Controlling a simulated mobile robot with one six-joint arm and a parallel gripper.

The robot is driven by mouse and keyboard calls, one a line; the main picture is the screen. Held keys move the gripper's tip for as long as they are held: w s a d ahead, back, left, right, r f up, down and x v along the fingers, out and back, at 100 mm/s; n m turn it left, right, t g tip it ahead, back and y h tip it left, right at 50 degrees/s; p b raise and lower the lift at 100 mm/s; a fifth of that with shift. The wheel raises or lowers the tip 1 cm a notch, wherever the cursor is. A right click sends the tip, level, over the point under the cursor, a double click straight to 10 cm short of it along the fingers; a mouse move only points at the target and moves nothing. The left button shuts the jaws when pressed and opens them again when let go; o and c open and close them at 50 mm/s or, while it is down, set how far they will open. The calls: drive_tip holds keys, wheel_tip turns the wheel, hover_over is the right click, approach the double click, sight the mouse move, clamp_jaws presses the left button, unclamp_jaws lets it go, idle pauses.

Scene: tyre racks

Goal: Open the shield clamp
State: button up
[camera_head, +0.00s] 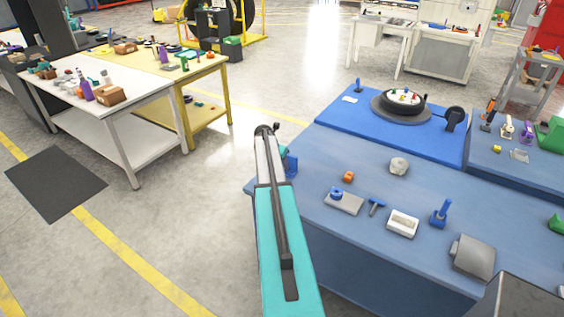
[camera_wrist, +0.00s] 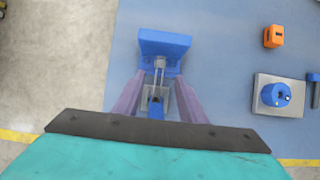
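In the wrist view, a blue clamp, likely the shield clamp (camera_wrist: 163,47), stands near the left edge of the blue table. It has a wide blue block, a metal rod below it and a small blue part over a grey plate. My gripper (camera_wrist: 157,82) is above it with its two purplish fingers apart, one on each side of the rod. I see no finger touching the clamp. Whether the clamp is open or closed is unclear. In the head view my arm hides most of the clamp; a blue part (camera_head: 291,164) shows beside it.
On the blue table (camera_head: 320,210) to the right are an orange block (camera_head: 348,176), a grey plate with a blue knob (camera_head: 343,201), a white box (camera_head: 403,222) and a blue upright tool (camera_head: 440,213). Bare floor lies left of the table edge.

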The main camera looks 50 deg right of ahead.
drive_tip(key=a+r, duration=0.5)
drive_tip(key=a, duration=0.5)
drive_tip(key=shift+s+a+r, duration=0.25)
drive_tip(key=shift+s+a, duration=0.15)
drive_tip(key=shift+s, duration=0.05)
idle(1.3)
idle(0.5)
drive_tip(key=b+v, duration=0.4)
drive_tip(key=v, duration=0.9)
drive_tip(key=shift+r, duration=0.35)
drive_tip(key=shift+a, duration=0.1)
